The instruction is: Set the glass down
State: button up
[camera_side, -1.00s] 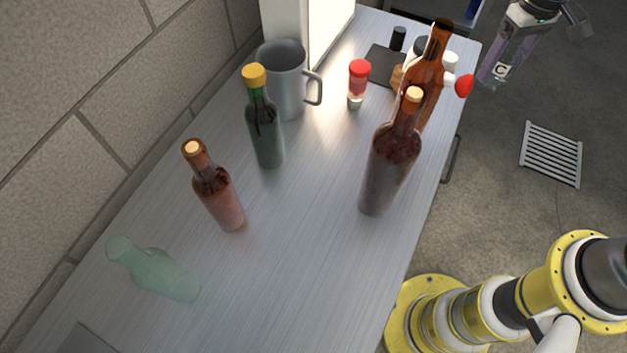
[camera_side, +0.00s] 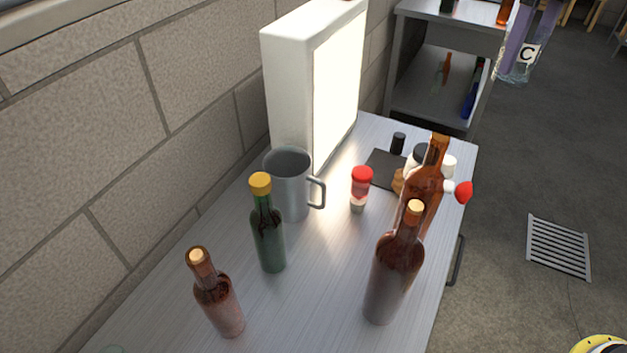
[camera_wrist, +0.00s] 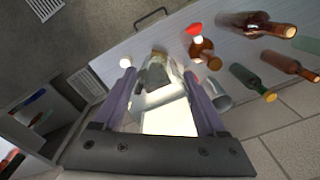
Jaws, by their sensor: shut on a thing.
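The clear glass (camera_side: 515,73) is in my gripper (camera_side: 522,58), high at the top right edge of the side view. The gripper's purple fingers are shut on it, and one carries a "C" label. The gripper body is cut off by the frame. The glass is off the table (camera_side: 318,258), out past its right edge and above the floor in the picture. In the wrist view the two fingers (camera_wrist: 158,76) stand either side of the see-through glass (camera_wrist: 156,74); its outline is hard to tell from the things behind it.
On the table stand a brown bottle (camera_side: 395,275), an amber bottle (camera_side: 421,196), a yellow-capped green bottle (camera_side: 268,238), a small reddish bottle (camera_side: 218,303), a grey mug (camera_side: 288,187) and a red-capped shaker (camera_side: 360,190). A lit white panel (camera_side: 338,92) stands behind. The table's middle is clear.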

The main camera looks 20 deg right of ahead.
jog(key=w+a+n, duration=0.1)
jog(key=a+n, duration=0.4)
jog(key=a, duration=0.5)
jog(key=n, duration=1)
send_over(324, 294)
jog(key=f, duration=0.1)
notch_tip(324, 294, down, 36)
jog(key=shift+r, duration=0.25)
jog(key=shift+f, duration=0.15)
jog(key=o, duration=1.3)
jog(key=shift+o, duration=0.2)
notch_tip(324, 294, up, 12)
jog(key=shift+w, duration=0.15)
